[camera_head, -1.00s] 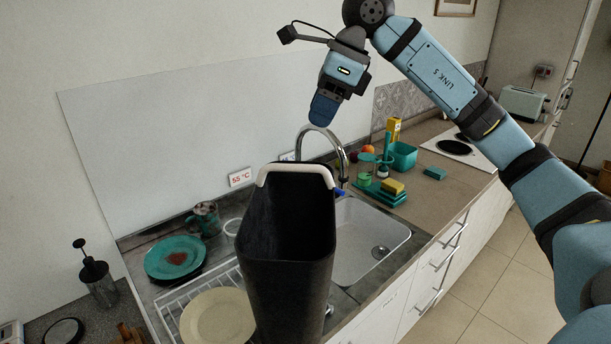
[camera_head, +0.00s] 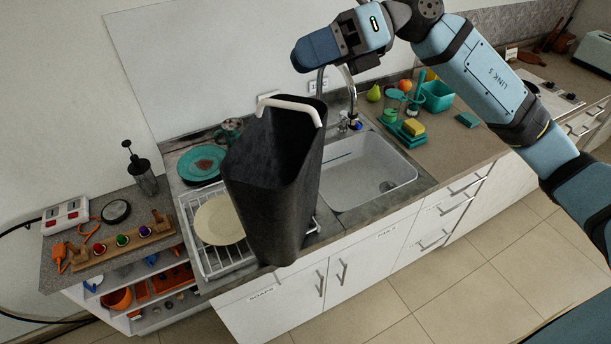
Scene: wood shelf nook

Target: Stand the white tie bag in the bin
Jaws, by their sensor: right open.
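A tall black open-topped bin (camera_head: 265,185) stands out in front of the counter and sink. No separate white tie bag shows. The bin's base overlaps the counter front, and what it rests on cannot be seen. My right gripper (camera_head: 316,50) is open and empty, with its blue fingers pointing left above the bin's rim and apart from it. My left gripper is not in view.
The sink (camera_head: 365,175) and faucet (camera_head: 350,98) lie right of the bin. A teal tub (camera_head: 437,97) and sponge (camera_head: 414,127) sit on the counter. Floor tiles at lower right are clear.

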